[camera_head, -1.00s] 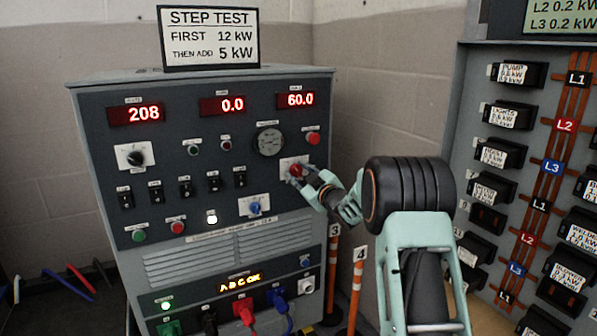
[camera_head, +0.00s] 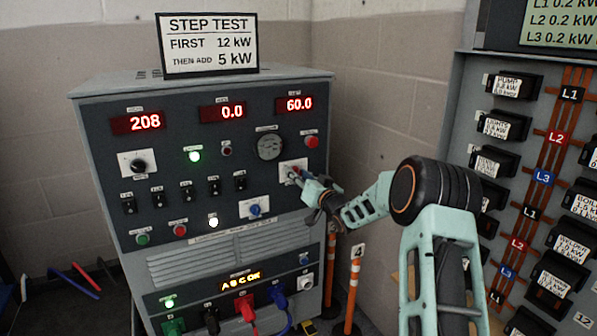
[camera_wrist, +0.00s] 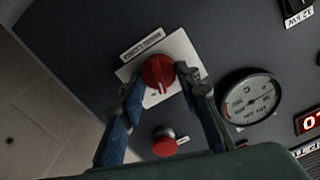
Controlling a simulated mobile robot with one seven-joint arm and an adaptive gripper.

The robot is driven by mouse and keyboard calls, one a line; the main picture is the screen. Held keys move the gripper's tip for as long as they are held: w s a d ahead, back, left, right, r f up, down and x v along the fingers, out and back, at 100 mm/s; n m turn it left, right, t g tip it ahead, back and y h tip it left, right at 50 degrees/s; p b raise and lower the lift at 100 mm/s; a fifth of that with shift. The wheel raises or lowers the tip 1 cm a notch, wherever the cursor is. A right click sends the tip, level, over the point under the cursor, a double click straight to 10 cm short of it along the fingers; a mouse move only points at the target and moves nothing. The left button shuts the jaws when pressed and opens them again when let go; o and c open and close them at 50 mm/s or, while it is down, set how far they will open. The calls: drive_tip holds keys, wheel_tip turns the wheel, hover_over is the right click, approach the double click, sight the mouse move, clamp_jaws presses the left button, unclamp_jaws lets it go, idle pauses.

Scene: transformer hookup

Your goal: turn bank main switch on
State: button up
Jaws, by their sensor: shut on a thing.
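The switch is a red rotary knob (camera_wrist: 158,71) on a white plate (camera_wrist: 185,47), on the dark front panel of the grey cabinet (camera_head: 85,150). My gripper (camera_wrist: 160,79) is shut on the red knob, one finger on each side of it in the wrist view. In the head view my gripper (camera_head: 298,177) reaches the white plate from the right and hides most of the knob. The displays read 208, 0.0 and 60.0.
A red mushroom button (camera_head: 311,142) and a round gauge (camera_head: 270,147) sit close to the knob. A blue knob (camera_head: 256,209) is below. A breaker panel (camera_head: 470,75) stands at right, near my arm. Orange posts (camera_head: 354,285) stand between.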

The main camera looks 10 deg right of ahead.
drive_tip(key=m+p, duration=0.1)
drive_tip(key=m, duration=0.4)
drive_tip(key=shift+d+f+p, duration=0.1)
drive_tip(key=shift+p, duration=0.3)
drive_tip(key=shift+m, duration=0.3)
drive_tip(key=o, duration=1.1)
drive_tip(key=shift+o, duration=0.2)
drive_tip(key=v, duration=1.2)
